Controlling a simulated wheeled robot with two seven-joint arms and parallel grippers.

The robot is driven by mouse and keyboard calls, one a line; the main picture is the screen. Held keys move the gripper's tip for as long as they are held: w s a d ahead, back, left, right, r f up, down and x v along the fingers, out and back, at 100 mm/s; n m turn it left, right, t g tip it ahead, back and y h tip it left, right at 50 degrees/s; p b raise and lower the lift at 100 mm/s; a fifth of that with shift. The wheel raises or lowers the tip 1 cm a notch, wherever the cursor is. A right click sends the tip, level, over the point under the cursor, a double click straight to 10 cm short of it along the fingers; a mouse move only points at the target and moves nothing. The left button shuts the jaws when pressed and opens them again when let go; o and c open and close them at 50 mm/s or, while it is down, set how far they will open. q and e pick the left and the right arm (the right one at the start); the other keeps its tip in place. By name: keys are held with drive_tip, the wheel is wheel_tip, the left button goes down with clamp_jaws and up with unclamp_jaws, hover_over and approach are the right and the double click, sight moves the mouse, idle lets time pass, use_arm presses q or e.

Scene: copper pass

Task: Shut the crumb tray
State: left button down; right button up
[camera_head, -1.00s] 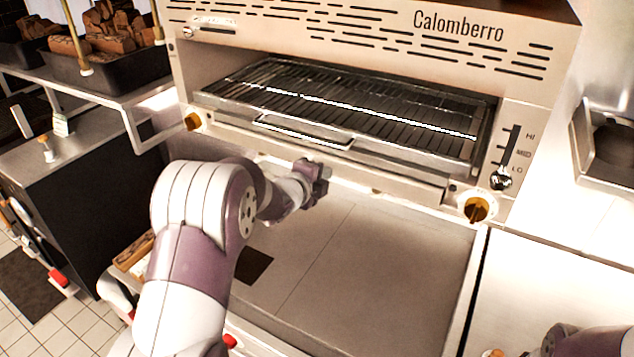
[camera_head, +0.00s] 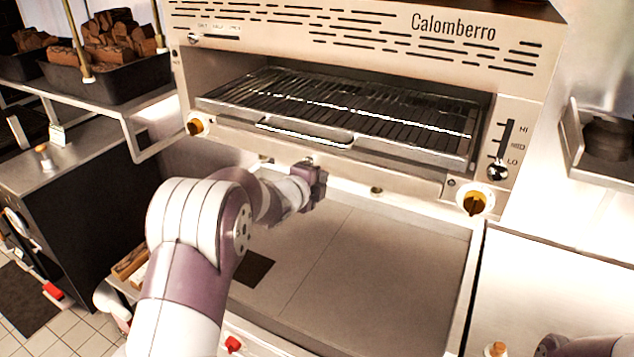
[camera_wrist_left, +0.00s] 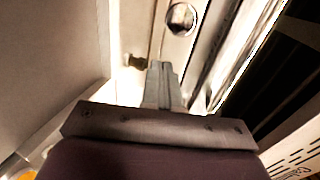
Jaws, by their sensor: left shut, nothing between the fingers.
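The crumb tray's long metal front (camera_head: 395,174) appears as the low strip under the grill's rack opening. It looks nearly flush with the grill body, though I cannot tell whether it is fully in. My left gripper (camera_head: 320,174) is shut and empty, just below and in front of this strip, left of its middle. I cannot tell whether the fingertips touch the tray. My right gripper is out of view; only part of that arm shows at the bottom right.
The grill (camera_head: 370,55) stands above a bare metal counter (camera_head: 380,260). A wire rack (camera_head: 350,110) with a handle fills its opening. A shelf with a dark wood-filled bin (camera_head: 110,80) is at left.

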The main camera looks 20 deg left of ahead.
use_arm(q)
drive_tip(key=b+v, duration=0.3)
drive_tip(key=v, duration=0.7)
drive_tip(key=s+a+f+n+g+y, duration=0.4)
drive_tip(key=s+f+n+g, duration=0.2)
drive_tip(key=s+f+n, duration=0.5)
drive_tip(key=s+d+f+n+g+h+b, duration=0.2)
drive_tip(key=s+d+f+n+g, duration=0.5)
drive_tip(key=s+d+f, duration=0.3)
drive_tip(key=s+d+n, duration=0.1)
drive_tip(key=s, duration=0.3)
drive_tip(key=shift+f+b, duration=0.2)
drive_tip(key=shift+b, duration=0.2)
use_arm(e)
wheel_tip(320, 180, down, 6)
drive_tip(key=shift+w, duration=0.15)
